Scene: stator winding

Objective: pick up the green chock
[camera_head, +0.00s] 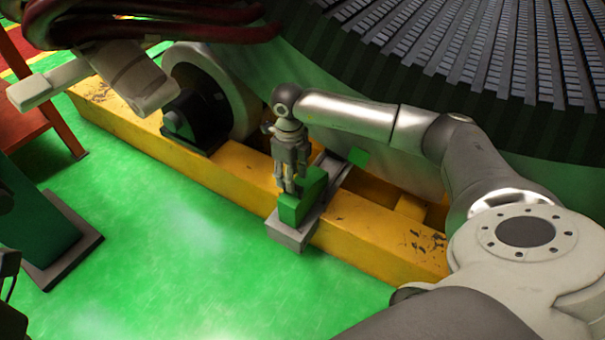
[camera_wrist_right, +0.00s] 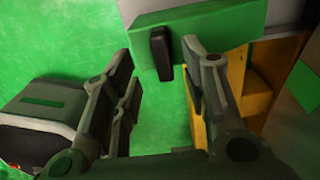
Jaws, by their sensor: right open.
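The green chock (camera_head: 315,184) is a stepped green block on a grey metal plate (camera_head: 293,236) that lies across the yellow beam in the head view. In the right wrist view the chock (camera_wrist_right: 225,22) is at the top, with a dark handle-like piece (camera_wrist_right: 161,54) on its face. My right gripper (camera_head: 287,187) points down just over the chock's near-left side. In the right wrist view my right gripper (camera_wrist_right: 162,72) has its fingers apart, with nothing clasped; the dark piece shows near the right finger.
The yellow beam (camera_head: 225,180) runs diagonally beneath a large ribbed stator (camera_head: 470,45). A roller with a dark bearing block (camera_head: 196,118) stands left of my gripper. A smaller green block (camera_head: 358,157) is behind the chock.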

